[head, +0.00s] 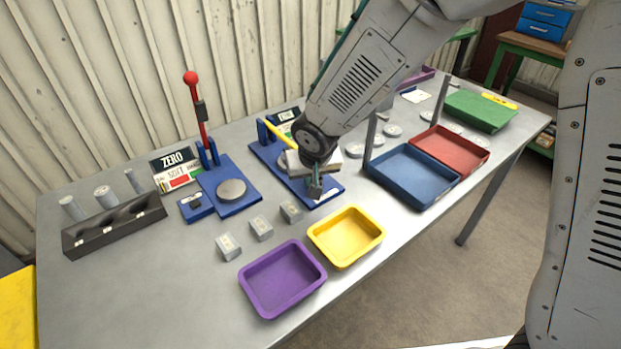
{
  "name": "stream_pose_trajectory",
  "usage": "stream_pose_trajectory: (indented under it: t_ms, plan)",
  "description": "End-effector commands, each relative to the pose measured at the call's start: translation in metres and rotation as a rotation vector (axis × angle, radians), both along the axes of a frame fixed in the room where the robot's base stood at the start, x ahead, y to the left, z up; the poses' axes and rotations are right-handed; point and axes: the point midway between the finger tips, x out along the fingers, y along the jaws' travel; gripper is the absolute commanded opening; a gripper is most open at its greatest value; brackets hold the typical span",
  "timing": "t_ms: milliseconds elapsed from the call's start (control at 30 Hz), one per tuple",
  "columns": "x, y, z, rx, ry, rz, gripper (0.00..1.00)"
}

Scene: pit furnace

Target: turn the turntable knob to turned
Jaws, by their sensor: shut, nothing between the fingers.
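My gripper (315,187) points down over the front part of the middle blue fixture (328,199). It looks shut and empty, with its tips close to the base; contact cannot be told. This fixture has a yellow bar (280,134) at its back and a pale, slab-like piece (293,162) partly behind my gripper. I cannot clearly make out the turntable knob; my gripper and arm hide part of this fixture. To the left, another blue fixture (238,205) carries a round grey disc (231,190) and an upright red lever (197,110) with a ball top.
Small grey blocks (261,228) stand in front of the fixtures. Purple (283,280) and yellow (347,236) trays lie at the front edge. Blue (412,177) and red (448,150) trays with grey posts stand to the right. A dark rack (115,226) is at left.

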Motion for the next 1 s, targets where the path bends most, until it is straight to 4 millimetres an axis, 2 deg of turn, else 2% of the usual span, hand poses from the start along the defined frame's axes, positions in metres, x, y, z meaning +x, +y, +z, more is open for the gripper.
stream_pose_trajectory:
  t_ms: [200,400,633,800,1000]
  plan:
    - [-0.028,-0.01,0.002,-0.004,0.003,-0.008,0.0]
    - [-0.044,-0.01,0.047,-0.002,0.001,-0.009,0.0]
    - [-0.058,-0.011,0.081,-0.005,0.004,-0.009,0.0]
    - [-0.063,-0.012,0.091,-0.006,0.006,-0.009,0.0]
    - [-0.066,-0.015,0.091,-0.033,0.019,0.02,0.0]
